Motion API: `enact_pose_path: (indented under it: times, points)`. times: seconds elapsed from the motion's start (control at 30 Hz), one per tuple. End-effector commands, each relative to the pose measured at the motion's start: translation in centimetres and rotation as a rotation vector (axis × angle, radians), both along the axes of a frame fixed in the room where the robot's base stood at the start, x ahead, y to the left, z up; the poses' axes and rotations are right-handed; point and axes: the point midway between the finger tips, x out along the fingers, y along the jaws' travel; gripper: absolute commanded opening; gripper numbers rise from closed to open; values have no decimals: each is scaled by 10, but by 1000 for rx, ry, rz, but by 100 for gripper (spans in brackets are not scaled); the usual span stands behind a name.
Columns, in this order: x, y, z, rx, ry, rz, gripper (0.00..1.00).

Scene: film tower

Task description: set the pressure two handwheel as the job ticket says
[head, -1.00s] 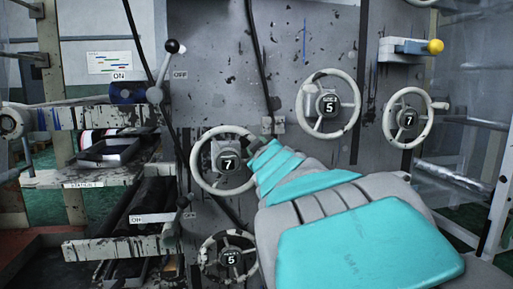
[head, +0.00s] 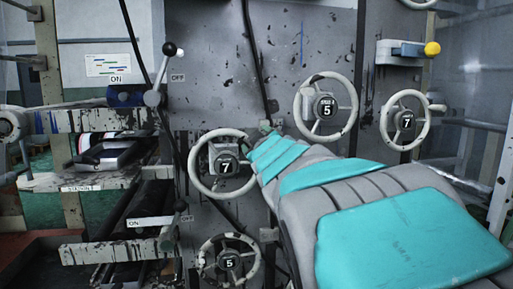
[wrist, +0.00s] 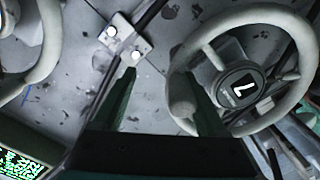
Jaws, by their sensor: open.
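A pale handwheel (head: 198,181) with a dark hub reading 7 is on the grey panel at centre left. The small lettering on its hub is unreadable, so I cannot confirm it is pressure two. In the wrist view a handwheel (wrist: 291,106) reading 7, apparently the same one, fills the right side. My gripper (wrist: 163,82) is open: one dark green finger is outside the rim, the other overlaps the wheel's inside. The wheel's knob (wrist: 182,107) shows between them, close to the right finger; contact is unclear. In the head view my arm hides the gripper.
Other handwheels read 5 (head: 351,93), 7 (head: 426,120) and 5 (head: 257,265). A bolted bracket (wrist: 123,42) is beside the left finger. A lever (head: 161,75) stands at left near a wall sheet (head: 108,64), whose text is unreadable. A yellow-knobbed box (head: 400,48) is upper right.

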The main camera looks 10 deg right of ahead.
Motion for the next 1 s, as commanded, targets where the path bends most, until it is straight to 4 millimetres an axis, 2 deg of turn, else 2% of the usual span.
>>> enact_pose_path:
  times: [0.03, 0.1, 0.47, 1.0]
  points:
    - [-1, 0, 12, 7, -12, 3, 56]
    - [-4, -1, 17, 5, -11, -1, 56]
    - [-49, -2, 22, 6, -15, -2, 56]
    - [-133, -2, 27, 4, -9, -1, 56]
